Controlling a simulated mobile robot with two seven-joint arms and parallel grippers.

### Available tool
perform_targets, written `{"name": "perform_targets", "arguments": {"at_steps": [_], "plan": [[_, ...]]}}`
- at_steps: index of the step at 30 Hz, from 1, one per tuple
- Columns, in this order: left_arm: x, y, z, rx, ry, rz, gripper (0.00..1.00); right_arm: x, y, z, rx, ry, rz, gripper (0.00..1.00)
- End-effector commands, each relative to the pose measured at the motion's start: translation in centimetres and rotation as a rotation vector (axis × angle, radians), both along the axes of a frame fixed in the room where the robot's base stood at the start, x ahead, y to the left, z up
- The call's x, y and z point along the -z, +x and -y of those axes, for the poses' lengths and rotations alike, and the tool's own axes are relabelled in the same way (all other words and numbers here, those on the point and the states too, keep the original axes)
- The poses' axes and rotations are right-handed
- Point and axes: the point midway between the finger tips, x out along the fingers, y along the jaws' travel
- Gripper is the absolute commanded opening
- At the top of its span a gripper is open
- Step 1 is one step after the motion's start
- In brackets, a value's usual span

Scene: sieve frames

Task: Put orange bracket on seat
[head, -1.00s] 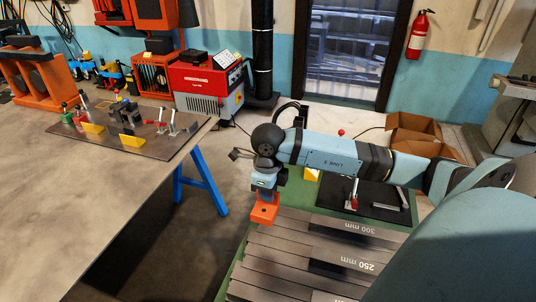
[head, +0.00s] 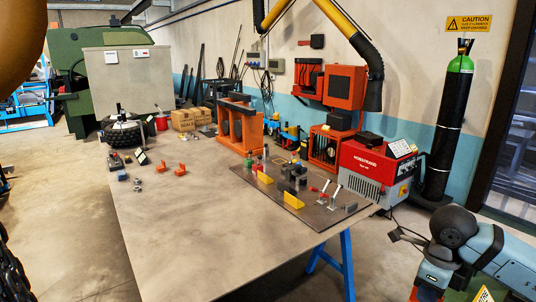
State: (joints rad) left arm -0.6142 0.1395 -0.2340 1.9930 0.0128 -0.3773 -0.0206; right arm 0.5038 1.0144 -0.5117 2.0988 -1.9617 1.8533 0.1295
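My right gripper (head: 428,288) is at the bottom right, pointing down, its fingertips cut off by the picture's lower edge. A sliver of the orange bracket (head: 413,295) shows at its tip; the earlier frame shows the bracket held there. The gripper is in front of the table's right end, apart from it. A dark fixture plate (head: 316,217) lies on the table (head: 190,235), bearing yellow blocks (head: 293,202) and toggle clamps (head: 334,194). Which part is the seat I cannot tell. Small orange brackets (head: 180,170) lie farther left on the table. My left gripper is out of view.
An orange frame rack (head: 240,125) stands at the table's back. A red machine (head: 375,170) and a gas cylinder (head: 450,125) stand beyond the table's right end. A blue trestle leg (head: 347,265) supports the table. The table's front and middle are clear.

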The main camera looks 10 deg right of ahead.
Motion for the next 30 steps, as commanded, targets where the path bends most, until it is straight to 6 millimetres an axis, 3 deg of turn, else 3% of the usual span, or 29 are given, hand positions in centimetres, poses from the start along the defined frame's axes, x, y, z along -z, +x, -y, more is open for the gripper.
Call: {"name": "perform_targets", "arguments": {"at_steps": [30], "plan": [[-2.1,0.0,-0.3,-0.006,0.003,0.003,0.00,3.1,1.7,-11.5,-1.909,0.011,0.023,0.00]]}}
